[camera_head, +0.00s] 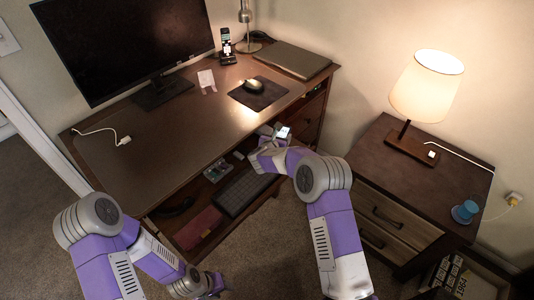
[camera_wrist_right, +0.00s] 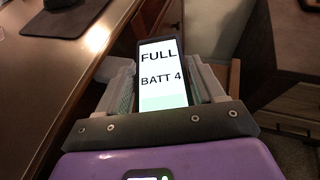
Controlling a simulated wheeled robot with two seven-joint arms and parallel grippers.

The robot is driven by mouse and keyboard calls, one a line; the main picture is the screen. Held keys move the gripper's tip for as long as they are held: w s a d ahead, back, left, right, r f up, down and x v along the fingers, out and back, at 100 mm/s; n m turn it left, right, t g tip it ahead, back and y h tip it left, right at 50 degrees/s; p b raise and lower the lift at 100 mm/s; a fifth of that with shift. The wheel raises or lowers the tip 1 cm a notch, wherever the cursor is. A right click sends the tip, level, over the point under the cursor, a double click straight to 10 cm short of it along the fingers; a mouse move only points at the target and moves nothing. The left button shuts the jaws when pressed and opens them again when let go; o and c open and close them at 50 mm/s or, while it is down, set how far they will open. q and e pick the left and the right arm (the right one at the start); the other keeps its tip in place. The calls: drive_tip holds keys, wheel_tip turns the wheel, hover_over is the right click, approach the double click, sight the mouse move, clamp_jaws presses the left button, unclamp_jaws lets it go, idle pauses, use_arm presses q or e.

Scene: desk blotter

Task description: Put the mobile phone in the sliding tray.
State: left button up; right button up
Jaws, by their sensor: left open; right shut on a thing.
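The mobile phone (camera_wrist_right: 162,75) is black with a lit screen reading "FULL" and "BATT 4". My right gripper (camera_wrist_right: 163,88) is shut on it, with a finger on each side. In the head view the phone (camera_head: 283,132) shows as a small bright patch at my right gripper (camera_head: 272,139), above the desk's front right edge. The sliding tray (camera_head: 207,198) is pulled out under the desktop, left of and below the right gripper. My right forearm hides part of its right end. My left gripper (camera_head: 216,285) is open and empty, low in front of the desk.
The tray holds a black keyboard (camera_head: 245,191), a red flat item (camera_head: 198,228), a dark curved item (camera_head: 174,207) and small items (camera_head: 217,171). The desktop (camera_head: 165,140) overhangs the tray. A nightstand (camera_head: 430,180) with a lamp (camera_head: 425,88) stands right.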

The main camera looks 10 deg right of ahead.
wheel_tip(320, 180, down, 6)
drive_tip(key=shift+r+b, duration=0.1)
drive_tip(key=shift+b, duration=0.7)
drive_tip(key=shift+r, duration=0.1)
drive_tip(key=o, duration=1.1)
drive_tip(key=shift+o, duration=0.2)
